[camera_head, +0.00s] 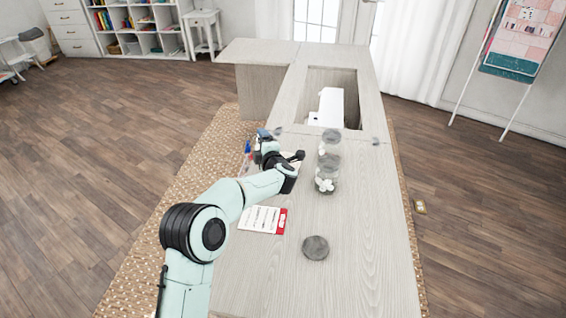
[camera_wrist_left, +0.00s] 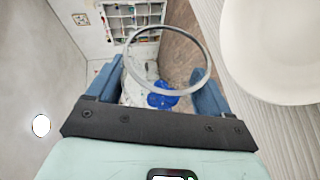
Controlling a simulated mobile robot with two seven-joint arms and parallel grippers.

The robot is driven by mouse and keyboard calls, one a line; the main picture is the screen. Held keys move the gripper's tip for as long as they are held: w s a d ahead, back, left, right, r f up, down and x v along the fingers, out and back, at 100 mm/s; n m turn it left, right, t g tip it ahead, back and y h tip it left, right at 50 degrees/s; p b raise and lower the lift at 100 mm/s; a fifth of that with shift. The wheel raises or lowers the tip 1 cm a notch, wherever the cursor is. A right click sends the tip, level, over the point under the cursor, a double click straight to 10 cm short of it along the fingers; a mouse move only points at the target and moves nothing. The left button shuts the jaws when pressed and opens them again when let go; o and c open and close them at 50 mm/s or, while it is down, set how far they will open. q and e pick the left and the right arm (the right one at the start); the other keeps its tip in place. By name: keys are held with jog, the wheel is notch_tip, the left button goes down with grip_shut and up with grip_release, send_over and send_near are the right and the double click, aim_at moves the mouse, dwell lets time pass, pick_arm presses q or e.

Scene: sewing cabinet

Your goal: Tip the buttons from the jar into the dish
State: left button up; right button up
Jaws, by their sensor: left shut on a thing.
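My left gripper (camera_head: 264,136) is over the left side of the cabinet top, its arm coming in from lower left. In the left wrist view its blue fingers (camera_wrist_left: 150,88) stand on both sides of a clear round jar rim (camera_wrist_left: 208,62), so it is shut on a glass jar. Blue pieces (camera_wrist_left: 163,97) and white pieces show within the rim; how they lie is unclear. A large plain white round dish (camera_wrist_left: 275,45) fills the upper right of that view, apart from the jar. In the head view the arm largely hides the jar and dish. My right gripper is not in view.
A lidded glass jar of white pieces (camera_head: 326,184) stands right of the gripper, with another jar (camera_head: 331,136) behind it. A grey round disc (camera_head: 316,248) and a red-edged card (camera_head: 262,220) lie in front. A white sewing machine (camera_head: 330,104) sits behind. The front right is clear.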

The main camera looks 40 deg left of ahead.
pick_arm(q)
jog(key=shift+d+r+m, duration=0.1)
jog(key=shift+r+m, duration=0.1)
jog(key=shift+m, duration=0.1)
jog(key=shift+w+d+f+m+y, duration=0.25)
jog(key=shift+f+m+y, duration=0.2)
jog(key=shift+m+y, duration=0.15)
dwell(0.6)
jog(key=shift+d+r+m, duration=0.15)
jog(key=shift+m, duration=0.15)
jog(key=shift+s+a+n, duration=0.1)
jog(key=shift+a+n, duration=0.15)
jog(key=shift+n, duration=0.15)
jog(key=shift+a+r, duration=0.1)
jog(key=shift+r, duration=0.1)
jog(key=shift+s+n+h, duration=0.1)
jog(key=shift+n+h, duration=0.3)
jog(key=shift+n, duration=0.2)
jog(key=shift+a, duration=0.1)
